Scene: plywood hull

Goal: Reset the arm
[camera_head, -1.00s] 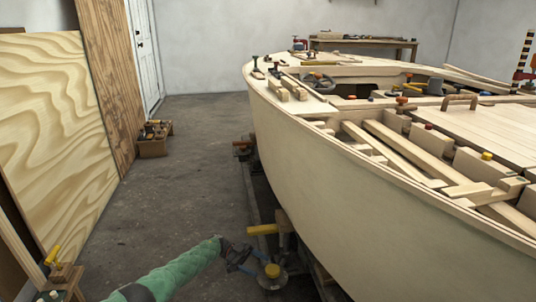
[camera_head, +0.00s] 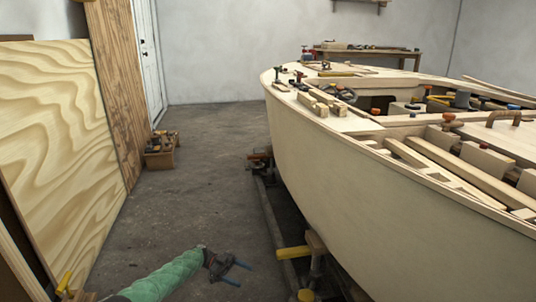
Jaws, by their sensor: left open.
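My left arm, in a green sleeve (camera_head: 165,279), comes in from the bottom left of the head view. My right gripper is not in view.
The plywood boat hull (camera_head: 370,190) fills the right side, with wood strips and clamps on its deck. A yellow-handled clamp (camera_head: 291,252) stands at its base. Plywood sheets (camera_head: 60,150) lean at left. A tool crate (camera_head: 160,152) sits on the floor (camera_head: 210,180), which is clear between.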

